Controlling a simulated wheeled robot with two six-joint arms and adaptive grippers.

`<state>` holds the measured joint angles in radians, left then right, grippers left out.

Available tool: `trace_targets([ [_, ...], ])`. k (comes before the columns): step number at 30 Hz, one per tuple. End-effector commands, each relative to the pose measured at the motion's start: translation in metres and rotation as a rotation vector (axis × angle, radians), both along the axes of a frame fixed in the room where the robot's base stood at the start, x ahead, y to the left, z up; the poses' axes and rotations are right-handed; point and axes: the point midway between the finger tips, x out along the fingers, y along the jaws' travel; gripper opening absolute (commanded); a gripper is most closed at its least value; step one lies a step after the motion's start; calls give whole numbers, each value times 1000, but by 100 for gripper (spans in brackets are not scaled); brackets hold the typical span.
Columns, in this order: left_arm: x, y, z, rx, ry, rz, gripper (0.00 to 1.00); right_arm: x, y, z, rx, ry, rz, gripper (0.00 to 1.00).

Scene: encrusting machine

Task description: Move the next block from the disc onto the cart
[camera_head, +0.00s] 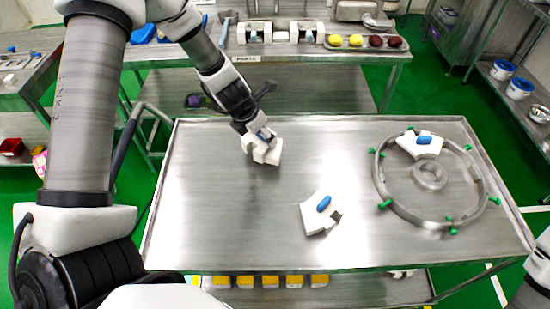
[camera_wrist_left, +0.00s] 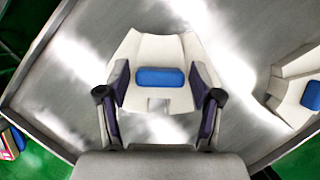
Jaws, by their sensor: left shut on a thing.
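My left gripper (camera_head: 261,137) is shut on a white block (camera_head: 272,156) over the left-centre of the steel cart top (camera_head: 210,220). In the left wrist view, the fingers (camera_wrist_left: 160,95) close on both sides of the block (camera_wrist_left: 150,47), around its blue grip. I cannot tell whether the block touches the top. A second white block (camera_head: 313,222) with a blue grip lies on the cart, right of the gripper; it also shows in the left wrist view (camera_wrist_left: 290,75). A third block (camera_head: 407,146) sits inside the ring-shaped disc (camera_head: 400,211) at the back.
The disc ring has several green knobs (camera_head: 384,205) and a round hub (camera_head: 430,176). A back table holds a tray (camera_head: 338,45) of coloured balls. Yellow-topped blocks (camera_head: 269,282) line a lower shelf.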

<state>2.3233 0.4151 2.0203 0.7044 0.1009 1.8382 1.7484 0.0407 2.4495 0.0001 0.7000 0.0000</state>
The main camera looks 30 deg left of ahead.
Motion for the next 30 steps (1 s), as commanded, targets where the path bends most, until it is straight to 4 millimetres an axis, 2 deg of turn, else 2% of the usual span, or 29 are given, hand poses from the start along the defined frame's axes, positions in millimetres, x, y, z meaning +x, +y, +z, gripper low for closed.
trace_targets([
  [1, 0, 0, -12, 1, -1, -1, 16, 0, 0, -11, 0, -1, 0, 40],
  [6, 0, 0, -42, 1, -1, -1, 16, 0, 0, -36, 0, -1, 1, 40],
  [14, 0, 0, -40, 1, -2, -1, 16, 0, 0, -34, 0, -1, 1, 40],
  [19, 0, 0, -46, 0, -2, 0, 16, 0, 0, -39, 0, -1, 1, 40],
  [20, 0, 0, -44, 0, -1, 0, 76, 0, 0, -38, 0, -1, 1, 40],
  [21, 0, 0, -44, 0, -1, 0, 90, 0, 0, -37, 0, -1, 1, 40],
  [30, 0, 0, -43, 0, -1, 0, 90, 0, 0, -37, 0, -1, 1, 40],
])
